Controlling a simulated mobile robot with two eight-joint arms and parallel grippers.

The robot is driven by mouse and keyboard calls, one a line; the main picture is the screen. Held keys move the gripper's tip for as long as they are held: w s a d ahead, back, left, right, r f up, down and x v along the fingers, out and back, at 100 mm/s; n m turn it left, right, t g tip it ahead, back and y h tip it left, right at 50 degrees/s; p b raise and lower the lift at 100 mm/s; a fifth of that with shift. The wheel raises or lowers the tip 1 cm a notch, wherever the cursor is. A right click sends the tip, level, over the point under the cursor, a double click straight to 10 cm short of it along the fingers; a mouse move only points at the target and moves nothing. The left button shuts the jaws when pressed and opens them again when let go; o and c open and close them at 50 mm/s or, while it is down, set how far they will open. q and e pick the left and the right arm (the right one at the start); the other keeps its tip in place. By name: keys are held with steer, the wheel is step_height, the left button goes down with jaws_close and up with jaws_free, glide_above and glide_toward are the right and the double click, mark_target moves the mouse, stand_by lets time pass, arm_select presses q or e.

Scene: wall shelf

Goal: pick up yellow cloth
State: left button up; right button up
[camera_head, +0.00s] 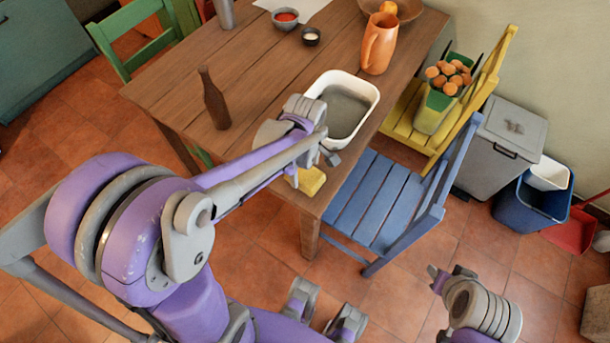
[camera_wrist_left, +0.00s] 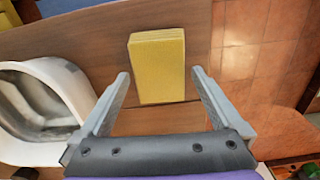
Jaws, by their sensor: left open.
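The yellow cloth (camera_head: 312,181) is a folded rectangular block lying on the wooden table near its front corner. In the head view my left arm partly covers it. In the left wrist view the cloth (camera_wrist_left: 157,68) lies flat, just beyond and between the fingertips. My left gripper (camera_wrist_left: 160,76) is open and empty, with one finger to each side of the cloth's near end and a gap on both sides. In the head view the left gripper (camera_head: 322,150) is over the table beside the cloth. My right gripper (camera_head: 448,275) is low at the right, away from the table.
A white basin (camera_head: 374,97) stands close beside the left gripper. A brown bottle (camera_head: 213,98), an orange pitcher (camera_head: 379,43) and small bowls (camera_head: 285,18) are on the table (camera_head: 270,55). A blue chair (camera_head: 368,200) stands against the table's right side.

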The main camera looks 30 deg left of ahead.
mark_target(305, 174)
arm_select(q)
step_height(305, 174, down, 3)
steer(key=shift+r, duration=0.1)
steer(key=c, duration=1.1)
steer(key=shift+r, duration=0.15)
step_height(305, 174, up, 10)
steer(key=shift+f+p, duration=0.1)
steer(key=shift+p, duration=0.5)
